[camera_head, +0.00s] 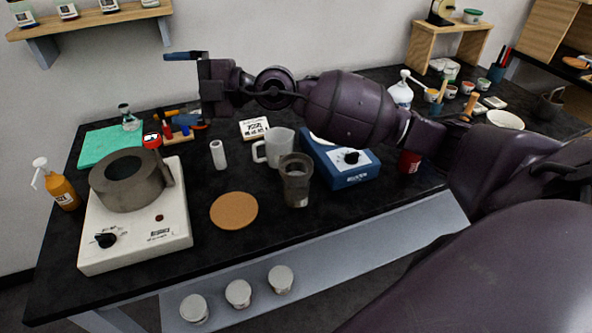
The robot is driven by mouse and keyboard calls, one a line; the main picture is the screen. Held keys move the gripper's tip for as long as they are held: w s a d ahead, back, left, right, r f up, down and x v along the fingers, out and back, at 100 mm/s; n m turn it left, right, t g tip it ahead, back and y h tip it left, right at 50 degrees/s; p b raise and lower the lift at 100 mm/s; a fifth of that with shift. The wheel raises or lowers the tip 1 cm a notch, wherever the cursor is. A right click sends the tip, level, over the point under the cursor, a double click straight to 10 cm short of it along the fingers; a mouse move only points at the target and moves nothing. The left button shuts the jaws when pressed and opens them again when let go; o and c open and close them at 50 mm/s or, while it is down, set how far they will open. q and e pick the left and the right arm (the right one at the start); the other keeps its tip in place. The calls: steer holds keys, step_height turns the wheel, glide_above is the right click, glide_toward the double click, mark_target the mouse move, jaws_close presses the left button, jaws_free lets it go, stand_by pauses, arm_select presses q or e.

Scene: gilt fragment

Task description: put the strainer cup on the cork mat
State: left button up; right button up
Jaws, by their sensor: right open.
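The strainer cup (296,182), a dark grey-brown cup with a wider upper part, stands upright on the black bench. The round, tan cork mat (234,211) lies flat to its left, apart from it, with nothing on it. My right gripper (180,88) is open and empty. It is at the end of my arm reaching in from the right, pointing left, and appears above the back of the bench, up and left of the cup. My left gripper is not in view.
A white mug (275,147) and a blue device (347,165) stand close behind the cup. A white hotplate (137,230) bearing a grey ring-shaped block (128,190) is left of the mat. A white cylinder (217,155) stands behind the mat.

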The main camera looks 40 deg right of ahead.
steer(key=d+f+g+h, duration=0.3)
steer(key=d+f+h, duration=0.1)
steer(key=f+h, duration=0.1)
steer(key=m+g+h, duration=0.5)
steer(key=g+h, duration=0.2)
steer(key=h, duration=0.3)
glide_above(296, 170)
steer(key=s+a, duration=0.2)
step_height(296, 170, down, 8)
steer(key=shift+d+f, duration=0.15)
steer(key=shift+f, duration=2.6)
steer(key=shift+d+f, duration=0.15)
steer(key=shift+f, duration=2.55)
steer(key=c, duration=0.9)
